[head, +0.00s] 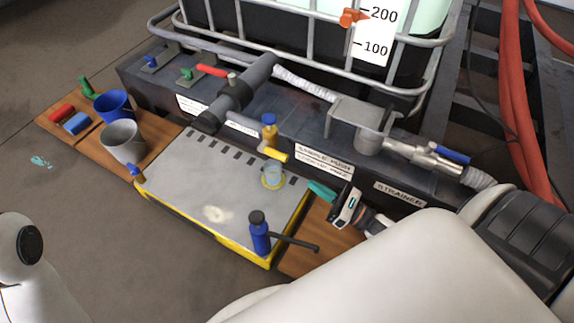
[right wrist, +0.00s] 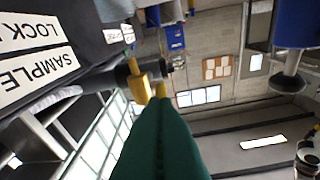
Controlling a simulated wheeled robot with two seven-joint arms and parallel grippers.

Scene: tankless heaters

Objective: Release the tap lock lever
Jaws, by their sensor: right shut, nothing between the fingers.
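The sample tap sticks out from the dark skid beside a label reading in part "SAMPLE" and "LOCK". It has a blue-and-yellow upright part (head: 269,130) and a yellow piece (head: 276,154) in the head view. I cannot tell which is the lock lever. In the right wrist view a yellow part (right wrist: 139,85) on a dark stem lies just beyond my fingertips. A clear cup (head: 272,172) stands below the tap on a yellow ring. My right gripper (head: 320,189) has teal fingers, shut and empty, right of the cup; they also show in the right wrist view (right wrist: 160,102).
A grey tray (head: 215,185) with yellow edges lies in front of the skid, holding a blue bottle (head: 259,235) with a dark spout. Buckets (head: 122,140) stand left on a wooden board. A blue-handled valve (head: 449,155) and pipes line the skid; a caged tank rises behind.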

